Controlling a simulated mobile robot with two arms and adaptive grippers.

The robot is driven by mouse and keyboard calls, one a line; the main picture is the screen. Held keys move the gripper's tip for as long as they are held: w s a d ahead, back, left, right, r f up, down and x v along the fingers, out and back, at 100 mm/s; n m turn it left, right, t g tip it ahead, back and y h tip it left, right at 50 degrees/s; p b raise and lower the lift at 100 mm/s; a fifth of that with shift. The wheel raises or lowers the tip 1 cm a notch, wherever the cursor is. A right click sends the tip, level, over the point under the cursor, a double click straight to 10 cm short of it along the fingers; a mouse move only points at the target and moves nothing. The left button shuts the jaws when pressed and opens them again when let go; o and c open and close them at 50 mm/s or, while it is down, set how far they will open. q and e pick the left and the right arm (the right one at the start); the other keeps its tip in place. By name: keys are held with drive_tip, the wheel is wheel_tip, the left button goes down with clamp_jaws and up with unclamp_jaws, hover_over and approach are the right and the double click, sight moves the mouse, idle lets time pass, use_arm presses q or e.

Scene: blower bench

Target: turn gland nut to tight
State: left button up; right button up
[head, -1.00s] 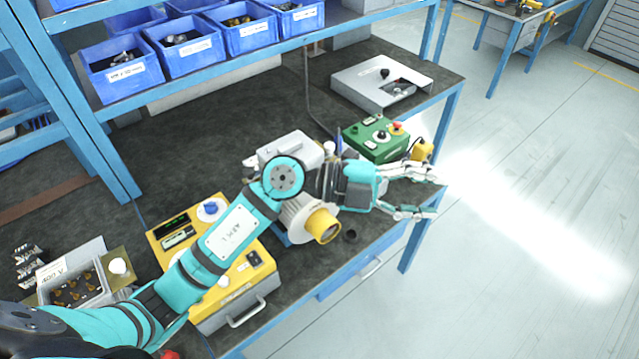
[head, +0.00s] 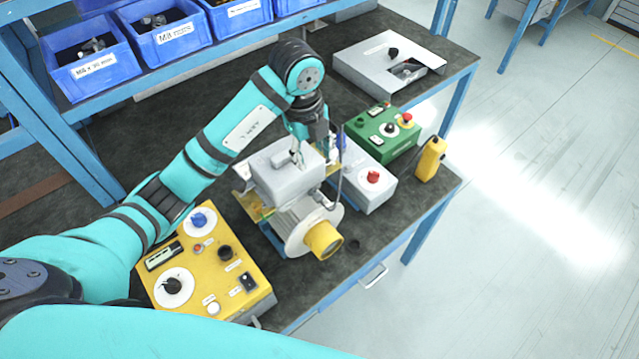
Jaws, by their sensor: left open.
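A blower with a grey terminal box (head: 283,172), a finned pale motor body (head: 300,228) and a yellow end (head: 323,240) stands on the bench. A thin grey cable (head: 340,175) rises at the right side of the box. A small dark fitting (head: 325,204) shows at its lower end; I cannot tell clearly whether this is the gland nut. My left gripper (head: 313,150) points down, open, at the back right of the terminal box. Its fingers partly hide the box's far edge, and I cannot tell whether they touch it. My right gripper is out of view.
A yellow control panel (head: 240,283) is at the front left. Blue bins (head: 95,60) line the shelf. The bench's back right holds a grey case (head: 360,75).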

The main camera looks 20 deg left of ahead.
use_arm(q)
drive_tip(key=b, duration=0.2)
approach(320, 197)
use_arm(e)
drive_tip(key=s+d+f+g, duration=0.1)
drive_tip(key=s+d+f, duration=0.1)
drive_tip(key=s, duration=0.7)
use_arm(q)
wheel_tip(320, 197, down, 6)
drive_tip(key=p, duration=0.3)
drive_tip(key=shift+w+d+f, duration=0.1)
drive_tip(key=shift+w+f, duration=0.05)
wheel_tip(320, 197, down, 2)
drive_tip(key=shift+d+f, duration=0.1)
drive_tip(key=shift+d, duration=0.05)
drive_tip(key=shift+w+f+p, duration=0.15)
drive_tip(key=shift+f+p, duration=0.15)
drive_tip(key=shift+f, duration=0.15)
drive_tip(key=c, duration=0.4)
clamp_jaws()
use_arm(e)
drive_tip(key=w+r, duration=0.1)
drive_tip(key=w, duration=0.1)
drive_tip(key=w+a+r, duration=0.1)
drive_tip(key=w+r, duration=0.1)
